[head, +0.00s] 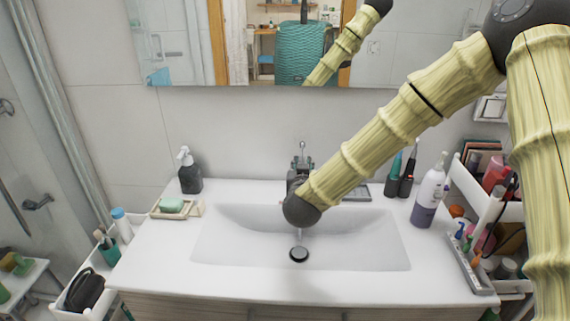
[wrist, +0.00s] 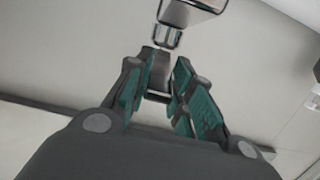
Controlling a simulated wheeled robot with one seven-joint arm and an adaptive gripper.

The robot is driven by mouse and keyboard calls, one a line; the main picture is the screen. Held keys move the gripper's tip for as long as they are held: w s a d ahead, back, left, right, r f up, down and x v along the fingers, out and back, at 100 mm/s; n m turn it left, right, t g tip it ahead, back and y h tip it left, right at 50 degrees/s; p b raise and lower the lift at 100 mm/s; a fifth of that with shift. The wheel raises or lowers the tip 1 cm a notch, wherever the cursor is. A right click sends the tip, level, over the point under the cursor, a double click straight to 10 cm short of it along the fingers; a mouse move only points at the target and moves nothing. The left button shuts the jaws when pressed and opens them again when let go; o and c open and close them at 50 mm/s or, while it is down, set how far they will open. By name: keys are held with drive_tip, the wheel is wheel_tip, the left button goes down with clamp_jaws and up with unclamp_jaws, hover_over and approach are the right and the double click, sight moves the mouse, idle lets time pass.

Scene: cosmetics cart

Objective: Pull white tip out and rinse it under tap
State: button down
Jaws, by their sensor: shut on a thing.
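My gripper (wrist: 164,63) has teal-padded fingers. In the wrist view its fingertips are closed on a small piece, the tip (wrist: 160,76), which looks grey in the shade. Much of the tip is hidden between the fingers. The metal tap spout (wrist: 167,39) is right beyond the fingertips, in line with the tip; I cannot tell whether they touch. In the head view the tap (head: 302,163) stands behind the basin, and the dark end of my arm covers its lower part and hides my gripper. Running water cannot be made out clearly.
The white basin (head: 355,243) has a dark drain plug (head: 299,254). A soap dispenser (head: 189,172) and soap dish (head: 176,208) stand left. A purple-white bottle (head: 429,193) and toothbrushes (head: 408,174) stand right. A crowded cart (head: 509,211) is at the far right.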

drive_tip(key=shift+r, duration=0.15)
drive_tip(key=c, duration=1.2)
unclamp_jaws()
drive_tip(key=shift+c, duration=0.2)
drive_tip(key=shift+s, duration=0.1)
drive_tip(key=v, duration=1.1)
drive_tip(key=shift+s, duration=0.4)
drive_tip(key=shift+d, duration=0.1)
